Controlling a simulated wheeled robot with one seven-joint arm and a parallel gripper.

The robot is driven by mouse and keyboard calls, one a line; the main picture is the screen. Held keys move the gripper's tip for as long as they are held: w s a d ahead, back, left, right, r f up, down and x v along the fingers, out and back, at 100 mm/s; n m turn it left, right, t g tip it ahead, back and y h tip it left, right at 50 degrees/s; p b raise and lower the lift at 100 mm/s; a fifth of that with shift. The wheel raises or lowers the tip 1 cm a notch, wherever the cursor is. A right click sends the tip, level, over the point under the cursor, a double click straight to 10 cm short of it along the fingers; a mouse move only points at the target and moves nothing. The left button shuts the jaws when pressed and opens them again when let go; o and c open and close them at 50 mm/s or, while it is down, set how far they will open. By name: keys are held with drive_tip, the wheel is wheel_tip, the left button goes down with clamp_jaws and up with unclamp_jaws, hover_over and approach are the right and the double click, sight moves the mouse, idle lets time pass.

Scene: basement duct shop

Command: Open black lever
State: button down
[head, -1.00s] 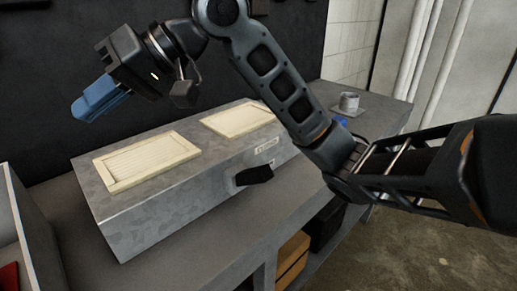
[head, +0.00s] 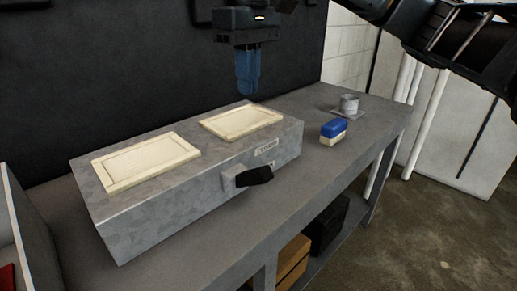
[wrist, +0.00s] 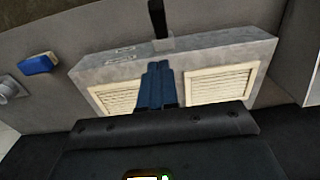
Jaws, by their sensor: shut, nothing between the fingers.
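The black lever (head: 254,176) sticks out from the front face of a grey metal duct box (head: 160,208) on the bench. In the wrist view the lever (wrist: 157,20) stands out from the box's far edge, beyond my fingertips. My gripper (head: 247,92) is above the back edge of the box, behind the right cream vent panel, with its blue fingers pointing down. In the wrist view the blue fingers (wrist: 161,68) are together with nothing between them. The gripper is apart from the lever.
Two cream vent panels, left (head: 145,160) and right (head: 240,121), lie on the box top. A blue and cream block (head: 333,131) and a grey cup (head: 349,104) are to the right on the bench (head: 300,185). A grey bin (head: 22,225) stands at the left.

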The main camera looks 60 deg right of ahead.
drive_tip(key=shift+f, duration=0.1)
idle(0.3)
hover_over(258, 168)
drive_tip(key=w, duration=0.2)
drive_tip(key=f, duration=0.6)
drive_tip(key=d+f, duration=0.1)
drive_tip(key=f, duration=0.2)
drive_tip(key=shift+w+f, duration=0.15)
drive_tip(key=shift+f, duration=0.2)
drive_tip(key=shift+s+a+f, duration=0.2)
drive_tip(key=shift+s+f, duration=0.35)
drive_tip(key=shift+f, duration=0.3)
drive_tip(key=shift+s+a+f, duration=0.15)
drive_tip(key=shift+s+f, duration=0.4)
drive_tip(key=shift+f, duration=0.25)
